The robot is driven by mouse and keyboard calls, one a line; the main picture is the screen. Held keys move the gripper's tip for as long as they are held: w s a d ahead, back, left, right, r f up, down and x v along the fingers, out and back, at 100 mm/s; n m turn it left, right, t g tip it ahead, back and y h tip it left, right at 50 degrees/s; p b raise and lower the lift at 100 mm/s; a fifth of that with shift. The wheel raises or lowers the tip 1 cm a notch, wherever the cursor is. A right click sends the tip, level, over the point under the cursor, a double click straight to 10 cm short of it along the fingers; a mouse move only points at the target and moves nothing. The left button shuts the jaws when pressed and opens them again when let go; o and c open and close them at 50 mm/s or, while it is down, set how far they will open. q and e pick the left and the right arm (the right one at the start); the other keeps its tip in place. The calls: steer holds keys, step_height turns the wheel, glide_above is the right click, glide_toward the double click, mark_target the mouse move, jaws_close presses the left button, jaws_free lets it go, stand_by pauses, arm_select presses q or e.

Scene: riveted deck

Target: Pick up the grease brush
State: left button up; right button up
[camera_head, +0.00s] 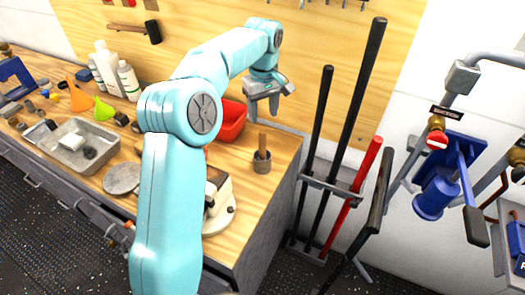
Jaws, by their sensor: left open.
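A small grey pot (261,165) stands near the right end of the wooden workbench (280,150). An upright wooden handle (263,142) sticks out of it. This looks like the grease brush, with its bristle end hidden in the pot. My left arm comes up across the middle of the view. Its gripper (268,108) is open, pointing down, above and slightly behind the handle, apart from it and empty. My right gripper is not in view.
A red bin (231,121) stands left of the pot, partly behind my arm. A metal tray (70,158), funnels (103,109) and white bottles (128,80) are further left. A rack of long bars (325,185) stands beyond the bench's right edge. Bare wood surrounds the pot.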

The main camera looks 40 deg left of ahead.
mark_target(263, 132)
arm_select(q)
steer(key=f, duration=0.7)
steer(key=shift+s+f, duration=0.3)
steer(key=shift+f, duration=0.05)
steer(key=shift+w+d+f, duration=0.1)
steer(key=shift+f, duration=0.2)
step_height(263, 132, down, 4)
steer(key=shift+f+p, duration=0.2)
steer(key=shift+p, duration=0.6)
steer(key=shift+f, duration=0.25)
steer(key=shift+r, duration=0.1)
steer(key=shift+s, duration=0.2)
steer(key=c, duration=1)
steer(key=shift+w, duration=0.15)
jaws_close()
